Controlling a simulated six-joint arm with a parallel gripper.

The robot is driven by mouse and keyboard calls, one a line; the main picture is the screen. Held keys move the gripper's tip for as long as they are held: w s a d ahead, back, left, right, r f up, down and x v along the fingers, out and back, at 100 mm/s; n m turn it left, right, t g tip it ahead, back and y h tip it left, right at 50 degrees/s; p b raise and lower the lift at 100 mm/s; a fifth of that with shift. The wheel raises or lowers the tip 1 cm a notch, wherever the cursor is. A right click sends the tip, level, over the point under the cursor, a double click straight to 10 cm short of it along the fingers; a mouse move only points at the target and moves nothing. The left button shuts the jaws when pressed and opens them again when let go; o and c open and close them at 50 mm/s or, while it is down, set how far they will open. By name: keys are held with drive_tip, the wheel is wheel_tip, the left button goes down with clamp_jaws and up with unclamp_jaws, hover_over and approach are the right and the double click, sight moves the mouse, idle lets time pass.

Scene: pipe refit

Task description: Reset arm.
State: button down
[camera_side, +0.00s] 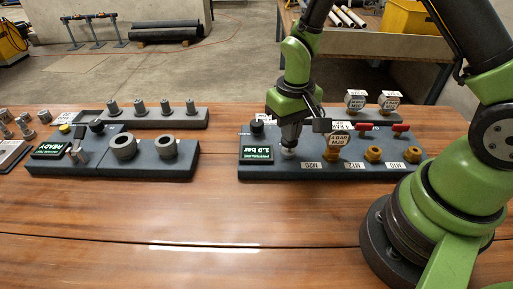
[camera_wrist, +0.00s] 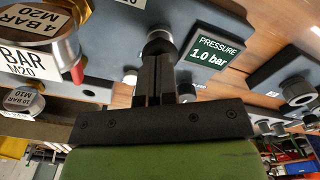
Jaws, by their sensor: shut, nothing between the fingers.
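My gripper (camera_side: 289,148) points down over the left part of the right-hand dark panel (camera_side: 270,172), beside the green display reading 1.0 bar (camera_side: 257,154). Its fingers are together and empty. In the wrist view the shut fingers (camera_wrist: 157,60) end close to a round dark knob-like part (camera_wrist: 158,38); I cannot tell whether they touch it. The pressure display (camera_wrist: 208,52) is just right of them there. A gauge labelled 4 BAR M20 (camera_side: 338,136) sits on the panel right of my gripper, and shows at upper left in the wrist view (camera_wrist: 35,40).
Brass fittings (camera_side: 373,153) and red handles (camera_side: 400,127) stand on the panel's right. Two gauges (camera_side: 355,100) (camera_side: 391,100) stand on a rack behind. At left are a READY panel (camera_side: 50,149) with two grey rings (camera_side: 123,147) and a peg rack (camera_side: 190,119). The front table (camera_side: 200,215) is clear.

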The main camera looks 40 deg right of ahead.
drive_tip(key=shift+r, duration=1.4)
drive_tip(key=shift+f, duration=0.1)
drive_tip(key=shift+f, duration=1.55)
drive_tip(key=shift+r, duration=1.65)
drive_tip(key=shift+f, duration=0.15)
